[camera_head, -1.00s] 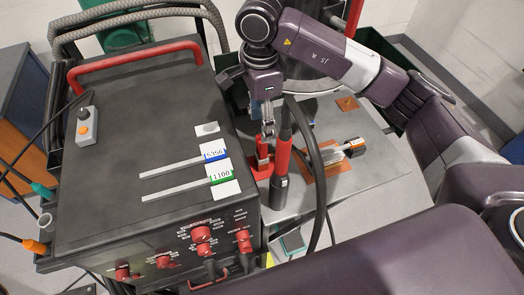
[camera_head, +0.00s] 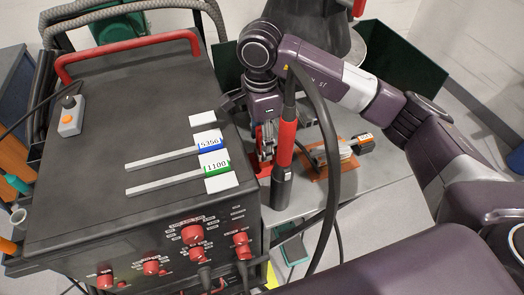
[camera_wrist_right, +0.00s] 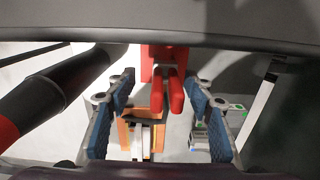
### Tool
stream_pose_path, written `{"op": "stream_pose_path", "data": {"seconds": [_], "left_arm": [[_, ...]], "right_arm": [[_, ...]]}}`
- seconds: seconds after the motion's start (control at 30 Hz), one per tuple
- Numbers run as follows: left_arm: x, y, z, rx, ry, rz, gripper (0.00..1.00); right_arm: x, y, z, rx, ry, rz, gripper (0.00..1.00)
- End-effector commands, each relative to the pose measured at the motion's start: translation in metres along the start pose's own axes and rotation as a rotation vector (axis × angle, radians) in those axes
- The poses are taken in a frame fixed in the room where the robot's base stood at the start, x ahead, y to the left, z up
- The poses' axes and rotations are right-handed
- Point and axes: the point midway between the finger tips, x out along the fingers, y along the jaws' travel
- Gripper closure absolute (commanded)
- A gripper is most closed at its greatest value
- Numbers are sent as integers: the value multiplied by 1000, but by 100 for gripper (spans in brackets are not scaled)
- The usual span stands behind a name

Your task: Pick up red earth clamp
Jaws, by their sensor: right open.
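The red earth clamp (camera_head: 262,166) stands upright beside the right side of the dark machine, partly hidden by my gripper and a torch. In the right wrist view the clamp (camera_wrist_right: 168,78) shows two red prongs at the top middle. My right gripper (camera_head: 266,150) points down at the clamp. In the wrist view its blue-padded fingers (camera_wrist_right: 160,92) are open, one on each side of the prongs, with gaps between. My left gripper is not in view.
A torch with a red band (camera_head: 284,148) and a thick black cable stand close to my right gripper. The dark machine (camera_head: 90,190) is to the left. An orange plate (camera_head: 318,172) with a metal part lies on the grey table (camera_head: 372,180).

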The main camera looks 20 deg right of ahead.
Motion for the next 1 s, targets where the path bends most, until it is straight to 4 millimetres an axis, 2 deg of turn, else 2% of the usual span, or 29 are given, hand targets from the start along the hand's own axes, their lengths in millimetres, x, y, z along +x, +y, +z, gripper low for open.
{"op": "stream_pose_path", "data": {"seconds": [0.3,0.43,0.73,1.0], "left_arm": [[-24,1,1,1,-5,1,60],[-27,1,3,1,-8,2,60],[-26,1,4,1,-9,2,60],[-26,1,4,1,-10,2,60]], "right_arm": [[38,-7,-5,3,1,5,52],[56,-7,-5,2,1,3,52],[62,-8,-5,1,1,-2,52],[62,-8,-5,1,1,-1,82]]}}
